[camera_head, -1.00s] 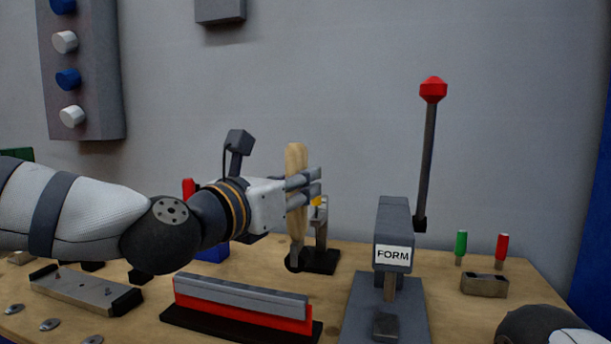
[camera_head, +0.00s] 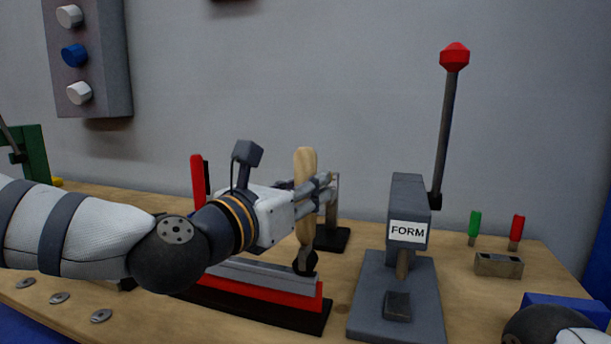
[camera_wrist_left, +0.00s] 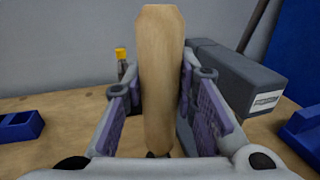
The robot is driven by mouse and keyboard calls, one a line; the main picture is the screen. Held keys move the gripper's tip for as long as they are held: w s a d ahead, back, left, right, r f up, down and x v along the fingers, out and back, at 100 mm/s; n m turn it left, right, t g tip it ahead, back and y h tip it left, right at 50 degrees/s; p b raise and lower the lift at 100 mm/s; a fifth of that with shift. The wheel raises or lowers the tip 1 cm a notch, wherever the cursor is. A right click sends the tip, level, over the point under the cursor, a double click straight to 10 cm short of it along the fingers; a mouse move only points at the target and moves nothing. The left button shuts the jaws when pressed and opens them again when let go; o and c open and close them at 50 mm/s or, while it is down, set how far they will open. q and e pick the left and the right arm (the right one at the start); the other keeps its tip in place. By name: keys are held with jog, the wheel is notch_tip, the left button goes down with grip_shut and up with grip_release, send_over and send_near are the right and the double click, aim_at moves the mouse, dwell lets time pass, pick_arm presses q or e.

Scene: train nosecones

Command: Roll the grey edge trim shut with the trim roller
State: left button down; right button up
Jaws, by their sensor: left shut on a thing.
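The trim roller (camera_head: 305,180) has a pale wooden handle and a dark wheel at its lower end. My left gripper (camera_head: 318,192) is shut on the handle and holds the roller upright. The handle also fills the middle of the left wrist view (camera_wrist_left: 160,80), between the two fingers. The grey edge trim (camera_head: 275,275) lies along the top of a red strip on a black base. The roller's wheel is at the right end of the trim; I cannot tell whether it touches. My arm hides the trim's left part. My right gripper is not in view.
A grey press marked FORM (camera_head: 407,235), with a tall red-knobbed lever, stands just right of the trim. A black stand (camera_head: 332,238) is behind the roller. A metal block (camera_head: 498,265) and a blue bin (camera_head: 568,308) are at the right. Several washers lie at front left.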

pick_arm(q)
jog(key=shift+f, duration=0.3)
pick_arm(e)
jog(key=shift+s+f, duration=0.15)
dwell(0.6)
